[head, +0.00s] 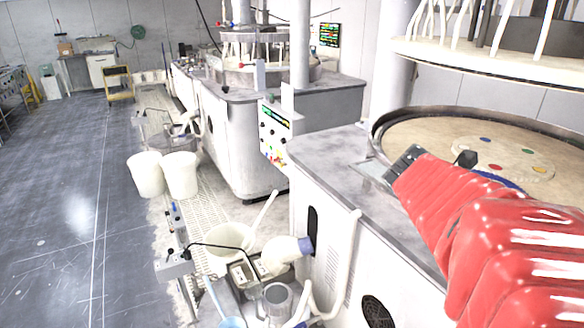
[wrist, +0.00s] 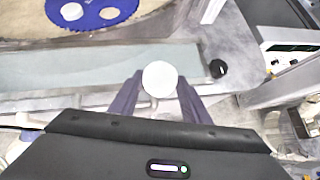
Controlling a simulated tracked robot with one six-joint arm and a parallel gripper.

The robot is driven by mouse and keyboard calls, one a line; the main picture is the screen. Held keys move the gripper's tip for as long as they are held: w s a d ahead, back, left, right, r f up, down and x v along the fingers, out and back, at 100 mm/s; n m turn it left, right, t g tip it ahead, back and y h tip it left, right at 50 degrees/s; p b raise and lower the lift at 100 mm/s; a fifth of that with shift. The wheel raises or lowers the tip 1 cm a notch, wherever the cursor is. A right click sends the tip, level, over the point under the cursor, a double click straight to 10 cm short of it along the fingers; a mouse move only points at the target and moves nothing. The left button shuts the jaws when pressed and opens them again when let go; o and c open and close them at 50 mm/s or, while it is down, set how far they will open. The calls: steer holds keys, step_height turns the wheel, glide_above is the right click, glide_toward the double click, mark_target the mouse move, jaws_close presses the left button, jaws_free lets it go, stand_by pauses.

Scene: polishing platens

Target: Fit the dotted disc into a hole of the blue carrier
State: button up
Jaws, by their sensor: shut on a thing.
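My gripper (wrist: 160,88) is shut on a round white disc (wrist: 160,78), held between its two dark fingers in the wrist view. No dots can be made out on the disc's visible face. The blue carrier (wrist: 92,20) lies on the tan platen at the upper left of the wrist view, apart from the disc. One of its round openings looks white, and another looks beige. In the head view, only a blue arc of the carrier (head: 507,184) shows behind my red arm. The held disc cannot be made out there.
A pale, framed trough (wrist: 100,68) lies between the gripper and the platen, with a black knob (wrist: 218,68) at its right end. A light carrier with coloured spots (head: 488,155) lies farther back on the platen. A white ring plate (head: 490,62) hangs above.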

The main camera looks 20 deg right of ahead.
steer(key=shift+w+d, duration=2.05)
steer(key=shift+d, duration=1.75)
steer(key=shift+w+d, duration=2.05)
steer(key=shift+d, duration=1.7)
steer(key=shift+w+d, duration=2.05)
steer(key=shift+d, duration=1.75)
steer(key=shift+w+d+f, duration=0.2)
steer(key=shift+d+f, duration=0.2)
steer(key=shift+f, duration=0.25)
steer(key=shift+w+d+f, duration=0.25)
steer(key=shift+d+f, duration=0.2)
steer(key=shift+f, duration=0.15)
steer(key=shift+w+d+f, duration=0.2)
steer(key=shift+d+f, duration=0.2)
steer(key=shift+f, duration=1.65)
steer(key=shift+f, duration=0.15)
steer(key=o, duration=1)
steer(key=shift+o, duration=0.7)
steer(key=shift+a+f, duration=0.1)
steer(key=shift+f, duration=0.1)
steer(key=shift+a, duration=0.1)
steer(key=v, duration=1.4)
steer(key=shift+r, duration=0.2)
